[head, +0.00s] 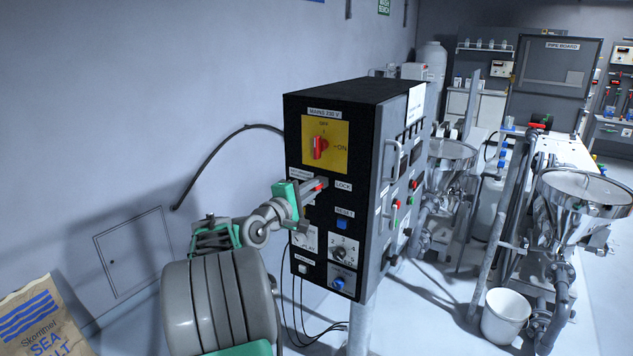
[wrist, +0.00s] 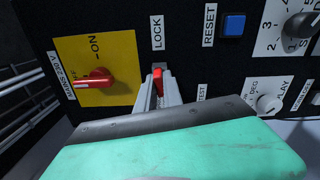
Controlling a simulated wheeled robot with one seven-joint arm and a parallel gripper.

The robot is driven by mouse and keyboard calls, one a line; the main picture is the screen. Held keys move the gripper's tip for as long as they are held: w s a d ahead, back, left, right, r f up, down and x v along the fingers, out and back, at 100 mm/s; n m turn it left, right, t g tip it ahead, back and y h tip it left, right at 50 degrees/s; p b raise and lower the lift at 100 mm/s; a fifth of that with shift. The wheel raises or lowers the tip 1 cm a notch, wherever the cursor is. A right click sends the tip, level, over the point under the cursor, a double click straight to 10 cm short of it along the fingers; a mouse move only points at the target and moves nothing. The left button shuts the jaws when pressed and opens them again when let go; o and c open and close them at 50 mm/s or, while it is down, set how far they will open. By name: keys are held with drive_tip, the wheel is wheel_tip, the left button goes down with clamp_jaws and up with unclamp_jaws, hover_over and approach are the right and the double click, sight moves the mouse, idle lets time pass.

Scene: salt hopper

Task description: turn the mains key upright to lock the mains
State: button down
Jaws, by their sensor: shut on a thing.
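The red mains key (head: 319,187) sits in the panel beside the LOCK label, below the yellow mains plate. In the wrist view the key (wrist: 158,79) shows between the two grey fingers of my gripper (wrist: 158,93). My gripper (head: 310,189) is shut on it. The red part lies along the line toward the LOCK label, so it looks sideways on the panel rather than upright. The fingers hide its lower part. The red mains switch (head: 319,147) on the yellow plate (head: 340,157) points up toward OFF.
The black control box (head: 297,130) stands on a post. Below the key are a blue reset button (head: 342,224), a grey dial (head: 343,249) and another blue button (head: 338,284). A black cable runs along the wall at left. Steel hoppers (head: 585,195) stand to the right.

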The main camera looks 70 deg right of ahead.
drive_tip(key=shift+r+n+p, duration=0.1)
drive_tip(key=shift+n+p, duration=0.7)
drive_tip(key=shift+p, duration=0.4)
